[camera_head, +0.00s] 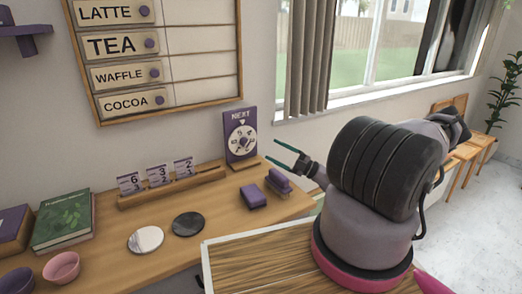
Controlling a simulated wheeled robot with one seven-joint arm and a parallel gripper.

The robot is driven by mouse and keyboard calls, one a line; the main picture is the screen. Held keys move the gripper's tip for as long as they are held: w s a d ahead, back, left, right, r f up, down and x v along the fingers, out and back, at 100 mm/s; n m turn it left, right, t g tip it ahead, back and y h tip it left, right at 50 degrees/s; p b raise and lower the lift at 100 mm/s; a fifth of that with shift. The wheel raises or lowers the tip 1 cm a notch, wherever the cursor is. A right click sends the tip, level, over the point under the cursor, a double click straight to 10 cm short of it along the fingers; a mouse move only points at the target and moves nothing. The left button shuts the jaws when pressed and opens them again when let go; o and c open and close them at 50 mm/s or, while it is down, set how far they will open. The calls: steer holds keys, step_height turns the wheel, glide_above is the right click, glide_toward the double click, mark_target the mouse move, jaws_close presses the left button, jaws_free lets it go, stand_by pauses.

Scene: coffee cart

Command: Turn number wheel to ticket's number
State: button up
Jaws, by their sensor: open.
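The number wheel (241,139) is a white disc with a small purple centre part. It is set on an upright purple board (238,120) marked NEXT, at the back right of the counter. The digits on the wheel are too small to read. Three white and purple tickets stand in a wooden rack left of the board: one marked 6 (132,182), one marked 3 (158,175) and one marked 2 (183,167). My gripper (273,151) is open and empty, with its teal fingertips just right of the board, apart from the wheel in the picture.
The wooden rack (150,199) runs along the wall. Purple blocks (253,196) lie in front of the board. A white disc (146,240) and a dark disc (188,224) lie on the counter. Books (62,220) and a pink bowl (61,267) are at left.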

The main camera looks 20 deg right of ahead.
steer(key=shift+s+d, duration=0.6)
steer(key=shift+d, duration=0.25)
steer(key=shift+s+d, duration=0.55)
steer(key=shift+d, duration=0.3)
